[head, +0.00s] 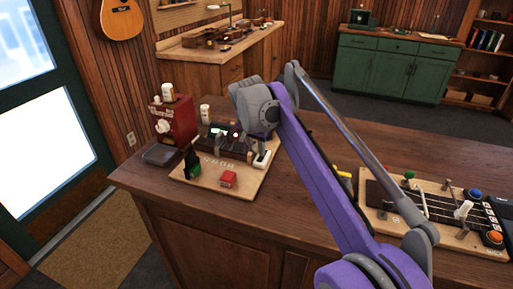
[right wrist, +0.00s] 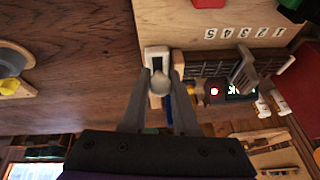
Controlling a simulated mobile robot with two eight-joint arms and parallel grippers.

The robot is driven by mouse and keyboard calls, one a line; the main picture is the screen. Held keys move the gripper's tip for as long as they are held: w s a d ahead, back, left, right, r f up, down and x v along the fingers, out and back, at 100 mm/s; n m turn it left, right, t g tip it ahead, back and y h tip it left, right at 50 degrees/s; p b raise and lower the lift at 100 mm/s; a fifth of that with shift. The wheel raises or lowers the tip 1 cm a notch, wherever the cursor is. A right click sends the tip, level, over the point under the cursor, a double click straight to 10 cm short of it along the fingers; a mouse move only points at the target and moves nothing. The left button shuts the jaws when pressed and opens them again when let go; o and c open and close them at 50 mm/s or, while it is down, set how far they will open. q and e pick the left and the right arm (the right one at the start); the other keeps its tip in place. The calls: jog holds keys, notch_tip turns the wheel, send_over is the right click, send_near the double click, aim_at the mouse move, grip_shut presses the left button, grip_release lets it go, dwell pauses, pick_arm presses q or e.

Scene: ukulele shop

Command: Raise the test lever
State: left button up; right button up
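The test lever appears as a pale round knob (right wrist: 160,83) in front of a white slotted housing (right wrist: 156,58) in the right wrist view. In the head view the white housing (head: 262,159) stands at the right back of a light wooden board (head: 208,181) on the counter. My right gripper (right wrist: 163,75) reaches down over it, with one finger on each side of the knob. A narrow gap shows between the knob and the right-hand finger. In the head view the fingers (head: 262,137) are mostly hidden by my wrist. My left gripper is not in view.
A red box (head: 174,120) and white bottles stand behind. A second board with a fretboard (head: 430,205) lies at right. The counter between is mostly clear.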

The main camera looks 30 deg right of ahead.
grip_shut()
dwell(1.0)
